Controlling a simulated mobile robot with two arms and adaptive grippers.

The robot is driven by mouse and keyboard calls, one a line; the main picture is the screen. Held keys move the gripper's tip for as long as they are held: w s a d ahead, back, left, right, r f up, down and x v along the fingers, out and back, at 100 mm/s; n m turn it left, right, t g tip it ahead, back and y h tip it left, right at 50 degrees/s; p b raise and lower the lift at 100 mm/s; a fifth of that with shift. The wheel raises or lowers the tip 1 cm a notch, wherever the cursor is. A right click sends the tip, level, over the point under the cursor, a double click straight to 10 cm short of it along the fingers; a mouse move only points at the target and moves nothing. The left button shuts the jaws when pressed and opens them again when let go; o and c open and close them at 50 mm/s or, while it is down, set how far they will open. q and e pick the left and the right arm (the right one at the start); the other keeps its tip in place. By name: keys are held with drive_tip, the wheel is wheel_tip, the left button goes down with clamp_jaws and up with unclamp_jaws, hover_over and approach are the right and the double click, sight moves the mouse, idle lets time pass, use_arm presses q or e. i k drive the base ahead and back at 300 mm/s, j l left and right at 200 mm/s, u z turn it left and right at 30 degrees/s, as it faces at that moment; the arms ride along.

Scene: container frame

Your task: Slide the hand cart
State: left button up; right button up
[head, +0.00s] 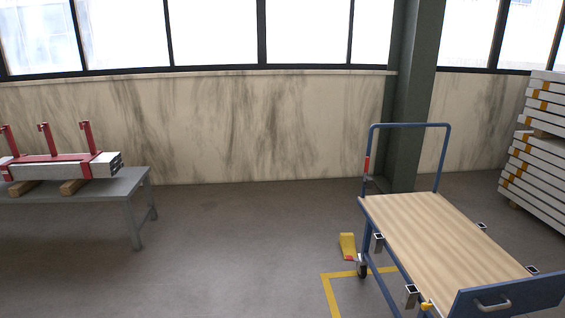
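The hand cart (440,232) stands at the right of the head view. It has a flat wooden deck, a blue frame and a tall blue push bar (410,125) at its far end. A blue end panel with a grey handle (492,305) is at its near end, cut off by the bottom edge of the picture. One black caster (362,270) shows under the far left corner. The deck is empty. Neither of my grippers is in view.
A grey table (130,182) at the left bears metal profiles held by red clamps (85,140). A green column (412,100) stands behind the cart. Stacked white panels (545,150) are at the right. Yellow floor tape (328,290) lies beside the cart. The middle floor is clear.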

sight(439, 252)
drive_tip(key=i+z, duration=0.15)
drive_tip(key=i, duration=0.85)
drive_tip(key=i+j+z, duration=0.1)
drive_tip(key=i, duration=0.85)
